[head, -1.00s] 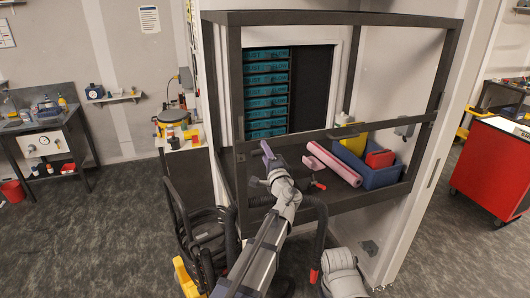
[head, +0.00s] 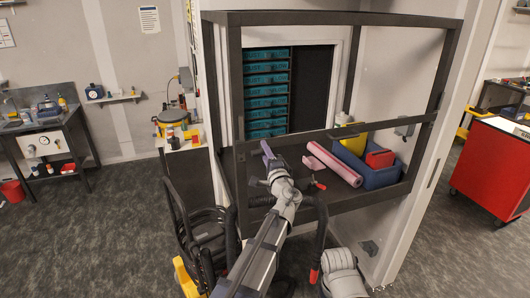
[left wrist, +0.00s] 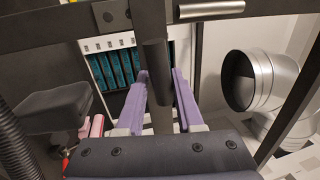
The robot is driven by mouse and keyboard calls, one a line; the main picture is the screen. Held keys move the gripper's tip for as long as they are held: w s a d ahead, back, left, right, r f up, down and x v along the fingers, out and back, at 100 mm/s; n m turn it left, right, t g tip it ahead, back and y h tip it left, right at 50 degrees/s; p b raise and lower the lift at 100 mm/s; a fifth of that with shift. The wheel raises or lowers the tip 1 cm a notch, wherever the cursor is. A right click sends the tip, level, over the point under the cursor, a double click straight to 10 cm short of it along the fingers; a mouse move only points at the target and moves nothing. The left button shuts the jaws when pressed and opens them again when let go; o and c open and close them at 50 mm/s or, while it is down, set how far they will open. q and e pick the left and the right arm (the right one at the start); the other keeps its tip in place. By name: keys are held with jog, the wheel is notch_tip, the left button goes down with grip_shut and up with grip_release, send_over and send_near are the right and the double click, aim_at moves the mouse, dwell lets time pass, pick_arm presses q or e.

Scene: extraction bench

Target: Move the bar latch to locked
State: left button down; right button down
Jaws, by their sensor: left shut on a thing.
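My left gripper (head: 268,152) is at the front of the dark bench frame, by the left end of its crossbar. In the left wrist view its two purple fingers (left wrist: 160,78) stand on either side of a dark upright bar (left wrist: 153,55), which looks like the bar latch's handle. The fingers are shut on this bar. In the head view the gripper and arm cover that spot, so the latch's position cannot be read there.
Behind the crossbar (head: 375,131) lie a pink roll (head: 333,163) and a blue bin (head: 378,177) with a red item. Teal drawers (head: 266,92) stand at the back. A silver duct (left wrist: 262,80) is at the right in the left wrist view.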

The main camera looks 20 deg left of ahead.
pick_arm(q)
jog(key=shift+r, duration=0.15)
jog(key=c, duration=0.7)
grip_release()
jog(key=b+v, duration=0.1)
jog(key=v, duration=0.6)
jog(key=shift+s+d+b, duration=0.2)
jog(key=shift+s+b, duration=0.1)
jog(key=shift+s, duration=0.05)
